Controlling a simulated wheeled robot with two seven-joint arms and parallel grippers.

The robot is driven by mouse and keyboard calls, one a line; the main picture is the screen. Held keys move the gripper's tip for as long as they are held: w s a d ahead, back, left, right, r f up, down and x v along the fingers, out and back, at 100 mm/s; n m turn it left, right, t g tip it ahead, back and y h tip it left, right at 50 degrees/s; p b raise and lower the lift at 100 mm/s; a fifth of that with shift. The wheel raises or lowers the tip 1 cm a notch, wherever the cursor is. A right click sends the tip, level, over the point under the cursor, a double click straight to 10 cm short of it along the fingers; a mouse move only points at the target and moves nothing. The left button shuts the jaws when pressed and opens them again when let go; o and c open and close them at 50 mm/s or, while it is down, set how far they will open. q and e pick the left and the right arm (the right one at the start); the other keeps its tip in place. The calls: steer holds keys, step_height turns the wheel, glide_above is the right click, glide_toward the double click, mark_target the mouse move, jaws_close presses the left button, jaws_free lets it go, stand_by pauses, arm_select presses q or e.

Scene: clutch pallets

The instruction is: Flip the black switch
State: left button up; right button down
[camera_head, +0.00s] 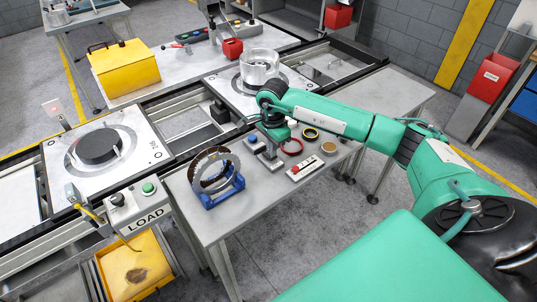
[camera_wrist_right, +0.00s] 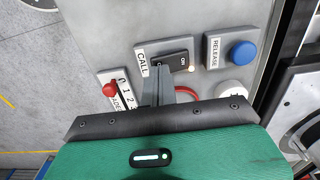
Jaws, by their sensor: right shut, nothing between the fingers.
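The black switch (camera_wrist_right: 174,61) is a rocker on a grey box labelled CALL in the right wrist view. My right gripper (camera_wrist_right: 159,88) is shut and empty, with its fingertips at the near-left end of the switch; I cannot tell whether they touch it. The fingers cover part of the switch. In the head view my right gripper (camera_head: 269,157) points down over the grey table (camera_head: 230,215) and hides most of the switch box. My left gripper is not in view.
Beside the switch are a blue RELEASE button (camera_wrist_right: 242,54) and a red-knobbed selector (camera_wrist_right: 110,90). A blue stand with ring plates (camera_head: 212,180) is left. The table's front is clear.

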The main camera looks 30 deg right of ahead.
steer(key=shift+f+b, duration=0.5)
steer(key=shift+f, duration=0.1)
stand_by(0.3)
steer(key=shift+r+p, duration=1.45)
steer(key=shift+r, duration=2.1)
steer(key=shift+s+f, duration=0.1)
steer(key=shift+f, duration=0.05)
